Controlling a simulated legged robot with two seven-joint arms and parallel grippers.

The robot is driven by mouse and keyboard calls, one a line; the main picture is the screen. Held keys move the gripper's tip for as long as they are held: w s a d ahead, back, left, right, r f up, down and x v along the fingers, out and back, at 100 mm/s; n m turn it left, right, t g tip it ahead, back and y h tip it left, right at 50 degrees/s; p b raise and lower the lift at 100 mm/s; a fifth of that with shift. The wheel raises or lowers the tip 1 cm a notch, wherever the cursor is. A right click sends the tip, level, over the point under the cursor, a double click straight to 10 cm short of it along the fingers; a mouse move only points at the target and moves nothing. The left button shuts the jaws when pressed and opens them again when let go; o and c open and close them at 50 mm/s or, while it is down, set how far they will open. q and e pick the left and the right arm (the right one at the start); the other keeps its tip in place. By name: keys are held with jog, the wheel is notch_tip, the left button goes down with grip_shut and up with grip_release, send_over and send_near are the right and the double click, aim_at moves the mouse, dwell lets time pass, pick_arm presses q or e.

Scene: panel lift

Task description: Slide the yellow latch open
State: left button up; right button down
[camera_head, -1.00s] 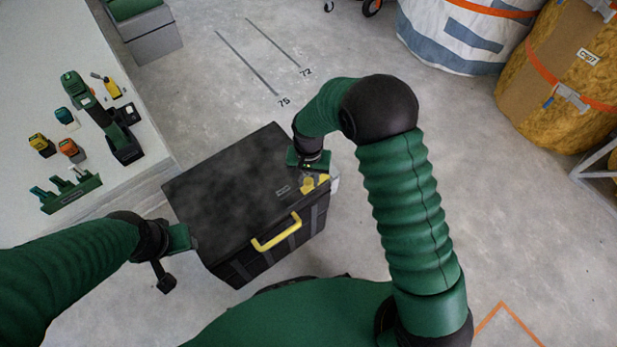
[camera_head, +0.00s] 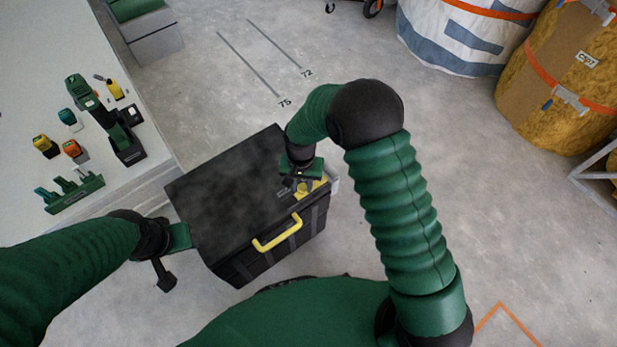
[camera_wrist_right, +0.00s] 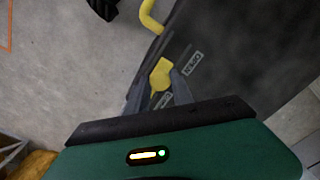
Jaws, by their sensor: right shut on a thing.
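A black case (camera_head: 225,200) with a yellow handle (camera_head: 277,232) stands on the floor in front of me. The yellow latch (camera_head: 303,190) is on the lid near its right corner, partly covered by my right gripper (camera_head: 302,180) in the head view. In the right wrist view, the latch (camera_wrist_right: 160,74) shows between the two grey fingertips of my right gripper (camera_wrist_right: 160,92), which is shut on it. A label reading "OPEN" (camera_wrist_right: 193,63) is beside the latch. My left gripper (camera_head: 181,238) is at the case's left side; its fingers are not clear.
A white table (camera_head: 50,120) at the left holds a drill (camera_head: 95,105), several small tools and a green rack (camera_head: 75,194). The floor right of the case is clear.

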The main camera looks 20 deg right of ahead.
jog(key=shift+a, duration=0.3)
jog(key=c, duration=1.1)
grip_release()
notch_tip(320, 180, up, 17)
jog(key=p, duration=0.6)
jog(key=shift+f, duration=0.15)
